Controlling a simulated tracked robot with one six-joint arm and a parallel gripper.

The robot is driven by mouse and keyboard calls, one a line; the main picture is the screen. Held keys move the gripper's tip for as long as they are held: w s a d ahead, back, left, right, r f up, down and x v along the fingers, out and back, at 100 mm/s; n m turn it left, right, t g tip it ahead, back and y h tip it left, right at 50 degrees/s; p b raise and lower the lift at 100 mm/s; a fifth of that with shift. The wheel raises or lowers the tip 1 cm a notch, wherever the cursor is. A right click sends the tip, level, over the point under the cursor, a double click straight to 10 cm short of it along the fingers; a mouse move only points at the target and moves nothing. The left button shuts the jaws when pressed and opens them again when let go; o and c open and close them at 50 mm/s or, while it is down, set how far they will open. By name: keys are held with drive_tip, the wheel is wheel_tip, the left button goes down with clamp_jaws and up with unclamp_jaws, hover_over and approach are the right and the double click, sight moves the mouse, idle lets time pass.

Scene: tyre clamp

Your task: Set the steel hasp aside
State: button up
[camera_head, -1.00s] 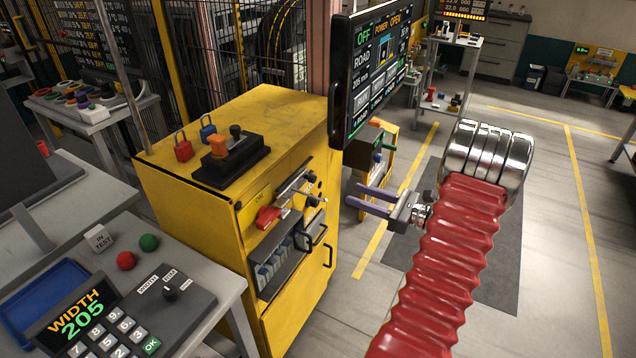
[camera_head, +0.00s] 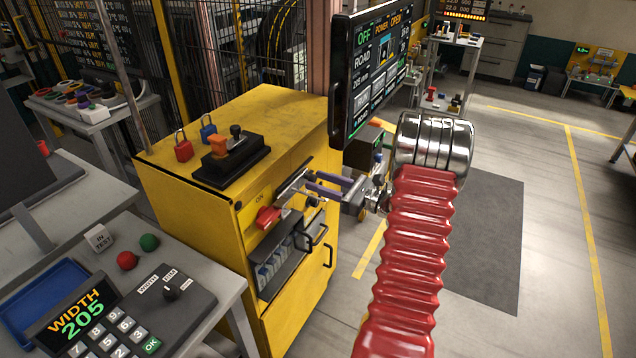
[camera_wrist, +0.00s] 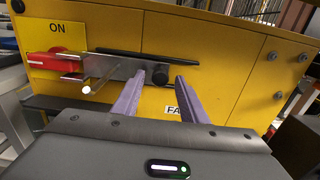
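In the head view the hasp (camera_head: 292,186) is partly hidden by my fingers. My gripper also shows in the head view (camera_head: 309,181).
The yellow cabinet (camera_head: 190,225) has red and blue padlocks and a black lever box (camera_head: 230,165) on top. A monitor (camera_head: 372,75) hangs close above my gripper. Handles and an open shelf (camera_head: 277,262) lie below the hasp.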

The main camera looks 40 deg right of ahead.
drive_tip(key=shift+w+a, duration=0.15)
drive_tip(key=shift+w, duration=0.2)
clamp_jaws()
idle(0.3)
